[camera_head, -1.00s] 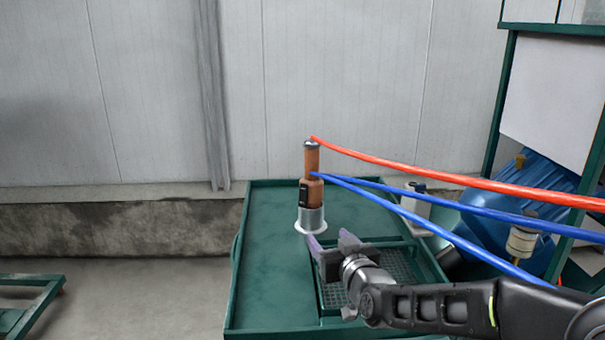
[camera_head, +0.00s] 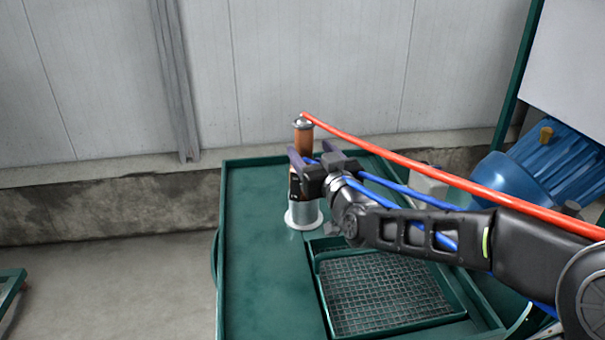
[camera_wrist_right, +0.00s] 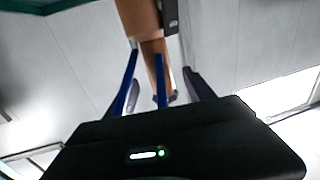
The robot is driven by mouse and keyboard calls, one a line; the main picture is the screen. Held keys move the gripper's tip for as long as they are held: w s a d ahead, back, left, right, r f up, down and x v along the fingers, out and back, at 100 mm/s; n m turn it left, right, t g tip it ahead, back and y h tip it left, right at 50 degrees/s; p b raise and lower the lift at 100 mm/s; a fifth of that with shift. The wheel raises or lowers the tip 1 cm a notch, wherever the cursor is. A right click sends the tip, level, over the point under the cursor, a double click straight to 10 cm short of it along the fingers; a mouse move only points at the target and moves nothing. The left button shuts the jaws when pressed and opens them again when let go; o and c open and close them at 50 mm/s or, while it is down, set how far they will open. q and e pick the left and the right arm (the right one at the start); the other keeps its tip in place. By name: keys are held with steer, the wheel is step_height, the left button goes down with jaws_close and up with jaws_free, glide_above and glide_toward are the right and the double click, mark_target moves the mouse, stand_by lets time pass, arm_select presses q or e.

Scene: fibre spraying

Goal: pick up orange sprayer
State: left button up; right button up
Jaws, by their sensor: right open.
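The orange sprayer (camera_head: 304,145) stands upright in a silver holder with a white base (camera_head: 302,216) on the green table. A red hose joins its top, and blue hoses run to its middle. My right gripper (camera_head: 306,160) is at the sprayer's middle, its fingers open and hiding part of the body. In the right wrist view the sprayer (camera_wrist_right: 140,18) rises between and beyond the two fingers (camera_wrist_right: 160,85), with a blue hose between them. Whether the fingers touch it I cannot tell. My left gripper is not in view.
The green table (camera_head: 255,270) has a mesh tray (camera_head: 380,295) at its right front. The red hose (camera_head: 400,160) and blue hoses (camera_head: 415,195) stretch right, close to my right arm. A blue motor (camera_head: 560,165) stands at the right. The table's left side is clear.

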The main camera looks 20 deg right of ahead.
mark_target(307, 146)
steer(key=shift+w+d+p, duration=0.1)
steer(key=shift+w+p, duration=0.25)
steer(key=shift+w, duration=1.05)
steer(key=shift+w+p, duration=0.45)
steer(key=shift+w, duration=0.1)
steer(key=w+p, duration=0.1)
steer(key=w, duration=0.2)
steer(key=shift+w+d+p, duration=0.15)
steer(key=shift+p, duration=0.15)
steer(key=shift+w+f, duration=0.15)
steer(key=shift+w, duration=0.2)
steer(key=shift+c, duration=0.3)
jaws_close()
